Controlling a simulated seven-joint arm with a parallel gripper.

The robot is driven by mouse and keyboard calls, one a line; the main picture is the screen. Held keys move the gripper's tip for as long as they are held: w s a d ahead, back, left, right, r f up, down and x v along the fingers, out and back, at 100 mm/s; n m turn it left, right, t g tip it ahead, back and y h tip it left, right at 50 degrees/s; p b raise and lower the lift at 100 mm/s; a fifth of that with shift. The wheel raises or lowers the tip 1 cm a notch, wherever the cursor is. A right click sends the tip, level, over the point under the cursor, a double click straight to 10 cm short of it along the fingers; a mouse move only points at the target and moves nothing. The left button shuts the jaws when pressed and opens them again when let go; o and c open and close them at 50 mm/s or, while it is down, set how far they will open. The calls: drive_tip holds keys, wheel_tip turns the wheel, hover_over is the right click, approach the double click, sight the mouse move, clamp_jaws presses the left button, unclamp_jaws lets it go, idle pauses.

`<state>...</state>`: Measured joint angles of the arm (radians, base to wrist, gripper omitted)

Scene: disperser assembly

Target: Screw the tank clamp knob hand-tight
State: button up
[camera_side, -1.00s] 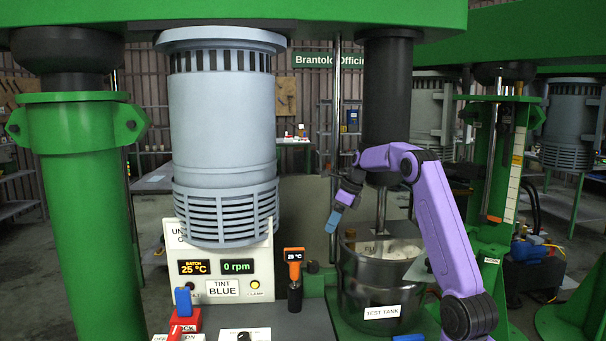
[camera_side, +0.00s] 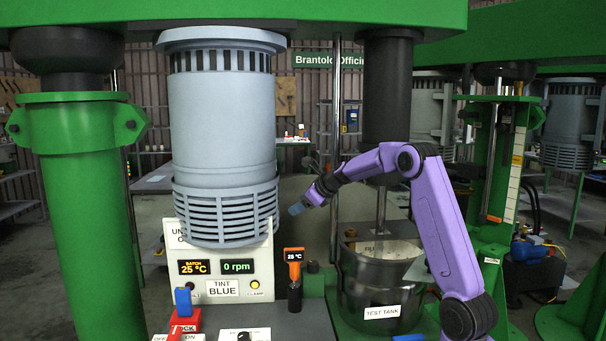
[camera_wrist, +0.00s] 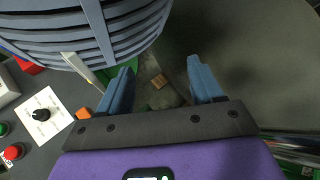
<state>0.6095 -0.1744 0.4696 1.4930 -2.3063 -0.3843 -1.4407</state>
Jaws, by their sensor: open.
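The test tank (camera_side: 385,285) is a dark metal pot standing under the black column, with a white label on its front. A small dark knob-like part (camera_side: 313,267) shows at the tank's left side; I cannot tell for sure that it is the clamp knob. My gripper (camera_side: 297,209) is up and left of the tank, above that part and apart from it. In the wrist view its blue fingers (camera_wrist: 160,72) are spread with nothing held between them. A small brown block (camera_wrist: 160,81) shows below, between the fingers. No clamp knob can be made out clearly in the wrist view.
The large grey motor housing (camera_side: 222,130) hangs close to the left of my gripper. Below stand an orange-topped thermometer (camera_side: 294,268) and the control panel (camera_side: 225,268). A thin upright rod (camera_side: 336,120) runs left of the tank.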

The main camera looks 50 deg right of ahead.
wheel_tip(320, 180, up, 9)
drive_tip(key=w+d+m+t+h, duration=0.1)
drive_tip(key=w+d+m+h, duration=0.1)
drive_tip(key=m+h, duration=0.5)
drive_tip(key=shift+d+f+m, duration=0.2)
drive_tip(key=shift+d+m, duration=0.25)
drive_tip(key=shift+m, duration=0.15)
